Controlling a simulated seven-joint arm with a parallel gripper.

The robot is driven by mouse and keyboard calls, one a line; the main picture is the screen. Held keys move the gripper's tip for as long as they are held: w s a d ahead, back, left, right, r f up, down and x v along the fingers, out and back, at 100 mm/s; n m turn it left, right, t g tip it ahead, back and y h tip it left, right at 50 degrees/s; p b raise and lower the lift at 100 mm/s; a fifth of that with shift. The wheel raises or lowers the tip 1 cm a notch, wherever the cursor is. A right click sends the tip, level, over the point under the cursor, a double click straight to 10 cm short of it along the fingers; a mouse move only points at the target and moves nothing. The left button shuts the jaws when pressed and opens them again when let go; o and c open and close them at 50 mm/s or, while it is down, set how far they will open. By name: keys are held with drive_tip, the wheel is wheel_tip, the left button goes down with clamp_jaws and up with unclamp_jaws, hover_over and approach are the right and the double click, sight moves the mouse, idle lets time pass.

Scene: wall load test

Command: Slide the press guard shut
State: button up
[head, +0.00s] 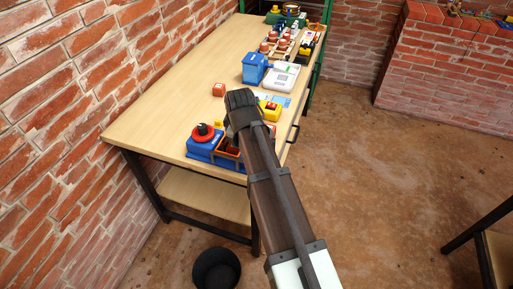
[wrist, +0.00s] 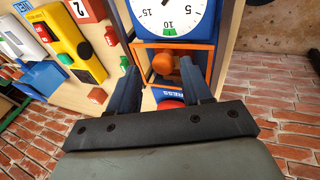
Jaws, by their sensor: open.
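The blue press (head: 203,148) stands at the near end of the table, with a round red knob on top. Its orange guard frame (head: 230,150) is beside the knob, partly hidden by my arm. In the wrist view the orange guard (wrist: 208,48) is an open frame around an orange part, in front of a blue box with a white dial (wrist: 172,15). The blue PRESS label (wrist: 175,93) and a bit of red show between my fingers. My gripper (wrist: 158,68) is open, its fingers on either side of the guard's near end; I cannot tell whether they touch it.
A yellow button box (wrist: 72,45) and small red blocks (wrist: 97,95) lie beside the press. A blue box (head: 255,68) and a white device (head: 282,77) stand farther along the table (head: 180,95). A brick wall borders its left side.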

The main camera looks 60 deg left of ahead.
drive_tip(key=shift+r, duration=2.75)
drive_tip(key=shift+w, duration=0.1)
